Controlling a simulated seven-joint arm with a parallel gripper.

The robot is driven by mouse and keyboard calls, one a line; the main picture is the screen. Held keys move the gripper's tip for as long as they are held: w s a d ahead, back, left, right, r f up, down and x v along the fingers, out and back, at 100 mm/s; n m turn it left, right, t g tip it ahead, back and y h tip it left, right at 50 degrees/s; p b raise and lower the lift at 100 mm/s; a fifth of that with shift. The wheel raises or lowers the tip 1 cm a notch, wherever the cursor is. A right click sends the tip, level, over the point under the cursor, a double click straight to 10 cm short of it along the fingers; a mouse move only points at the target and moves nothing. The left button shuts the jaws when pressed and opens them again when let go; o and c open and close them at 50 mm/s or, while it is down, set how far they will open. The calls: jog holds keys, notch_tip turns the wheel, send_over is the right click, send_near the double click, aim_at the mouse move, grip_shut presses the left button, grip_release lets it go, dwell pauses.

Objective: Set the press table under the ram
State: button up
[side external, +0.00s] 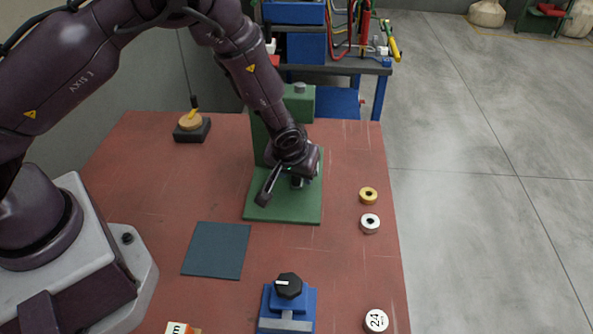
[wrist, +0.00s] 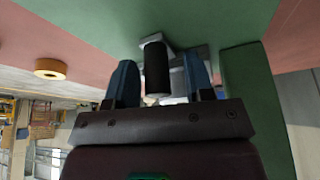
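The green press stands at the back middle of the red bench, its upright column (side external: 265,130) behind a flat green base (side external: 282,207). My gripper (wrist: 160,85) is low over the base, in front of the column. In the wrist view its two bluish fingers are apart, one on each side of a dark upright cylinder (wrist: 156,68) with a pale metal end. A gap shows between the cylinder and the right finger. A grey metal part (wrist: 176,62) lies behind it. My wrist hides most of the ram and press table in the side view, and I cannot tell them apart clearly.
A dark mat (side external: 217,250) lies front left of the press. A blue block with a black knob (side external: 288,284) stands at the front. A yellow ring (side external: 368,195), a white ring (side external: 370,223) and a white disc (side external: 376,320) lie along the right edge. A black stand (side external: 192,131) sits back left.

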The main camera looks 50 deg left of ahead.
jog(key=v, duration=1.3)
jog(key=s+a+r+m+h, duration=0.1)
jog(key=s+a+r+m, duration=0.2)
jog(key=s+r, duration=0.7)
jog(key=s+a+r+m+t+h, duration=0.1)
jog(key=s+a+r+m, duration=0.2)
jog(key=s+r, duration=0.6)
jog(key=shift+s+a+r+t, duration=0.3)
jog(key=shift+s+r, duration=0.1)
jog(key=shift+r, duration=0.35)
